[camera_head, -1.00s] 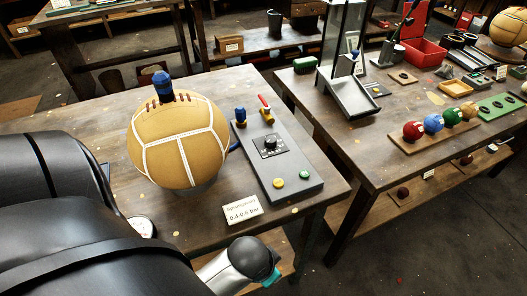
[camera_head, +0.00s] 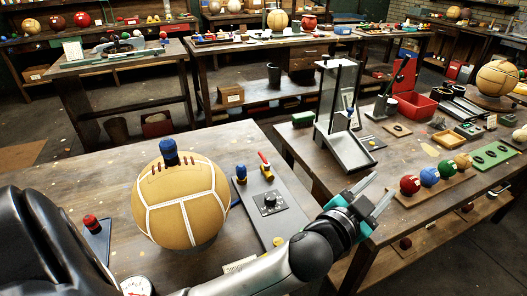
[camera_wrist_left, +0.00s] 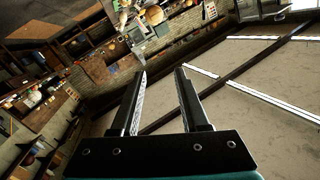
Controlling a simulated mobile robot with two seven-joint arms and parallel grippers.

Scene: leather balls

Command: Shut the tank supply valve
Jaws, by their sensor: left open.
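A small valve with a red lever and yellow body (camera_head: 265,165) sits at the back of a grey panel (camera_head: 256,205) on the near table. A blue-capped fitting (camera_head: 241,173) stands just left of it, and a black dial (camera_head: 269,202) lies in front. A tan laced ball (camera_head: 180,207) with a blue piece on top stands left of the panel. My left gripper (camera_head: 379,191) is open and empty, well right of the valve and apart from it. In the left wrist view its open fingers (camera_wrist_left: 160,95) have nothing between them. My right gripper is not in view.
My left forearm hides the panel's front right part and most of a paper label (camera_head: 240,267). A second table to the right holds a metal chute stand (camera_head: 348,150), a rack of coloured balls (camera_head: 450,182) and a red bin (camera_head: 413,108). A red-topped item (camera_head: 91,223) is at left.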

